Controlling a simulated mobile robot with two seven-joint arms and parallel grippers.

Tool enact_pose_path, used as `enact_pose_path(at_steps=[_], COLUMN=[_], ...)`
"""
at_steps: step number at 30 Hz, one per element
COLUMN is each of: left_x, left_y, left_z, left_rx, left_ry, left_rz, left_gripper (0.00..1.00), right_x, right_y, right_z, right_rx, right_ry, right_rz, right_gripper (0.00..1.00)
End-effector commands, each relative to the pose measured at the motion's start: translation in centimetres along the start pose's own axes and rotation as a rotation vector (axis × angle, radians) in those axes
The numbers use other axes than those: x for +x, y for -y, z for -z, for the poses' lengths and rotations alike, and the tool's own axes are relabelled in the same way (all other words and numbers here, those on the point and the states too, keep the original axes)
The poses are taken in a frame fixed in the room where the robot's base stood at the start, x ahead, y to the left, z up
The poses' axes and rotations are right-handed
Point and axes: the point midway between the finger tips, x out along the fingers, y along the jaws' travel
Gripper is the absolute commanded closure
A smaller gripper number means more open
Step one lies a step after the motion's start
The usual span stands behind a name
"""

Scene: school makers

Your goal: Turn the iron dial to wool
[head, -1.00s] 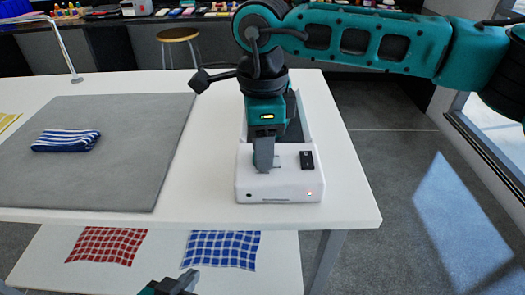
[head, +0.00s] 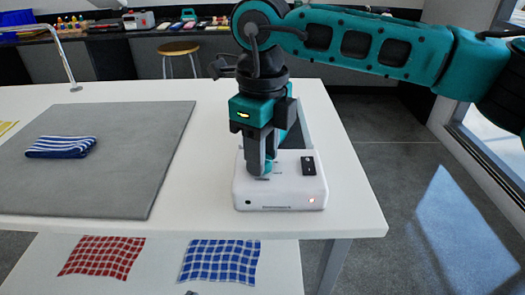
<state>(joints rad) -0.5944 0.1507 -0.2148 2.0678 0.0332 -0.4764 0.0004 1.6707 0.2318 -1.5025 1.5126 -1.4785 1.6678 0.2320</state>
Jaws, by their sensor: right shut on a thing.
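The white iron station (head: 285,195) sits near the right front of the white table, with a small light glowing on its front. My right gripper (head: 262,168) points down over its top and is shut on the dial (head: 268,167), a small teal part mostly hidden by the fingers. I cannot read the dial's markings or tell its setting. Only a tip of my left gripper (head: 190,293) shows at the bottom edge; its jaws cannot be judged.
A black switch (head: 308,165) is on the station's top, right of the gripper. A grey mat (head: 120,180) with a folded blue striped cloth (head: 62,146) covers the table's left. Red (head: 103,257) and blue (head: 220,261) checked cloths lie on a lower shelf.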

Motion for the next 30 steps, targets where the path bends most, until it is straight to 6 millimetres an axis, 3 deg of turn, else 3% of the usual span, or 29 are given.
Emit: enact_pose_path(at_steps=[13, 14, 15, 22, 30], left_x=[0.04, 0.04, 0.04, 0.04, -0.01], left_y=[-0.06, -0.06, -0.06, -0.05, 0.02], left_z=[0.01, 0.0, 0.01, 0.02, 0.05], left_rx=[-0.004, -0.004, -0.004, -0.004, 0.001], left_ry=[-0.001, -0.001, -0.001, -0.001, 0.0], left_rz=[0.0, 0.0, 0.0, 0.0, 0.0], left_gripper=[1.0, 1.0, 1.0, 1.0, 1.0], right_x=[-0.06, -0.06, -0.06, -0.04, -0.29], right_y=[-0.02, -0.02, -0.01, -0.01, 0.01], right_z=[-0.06, -0.06, -0.06, -0.04, -0.03], right_rx=[0.01, 0.01, 0.01, 0.009, 0.009], right_ry=[0.003, 0.003, 0.003, 0.001, 0.001], right_rz=[0.0, 0.0, 0.0, 0.0, 0.001], right_gripper=[0.95, 0.64, 0.6, 0.39, 0.39])
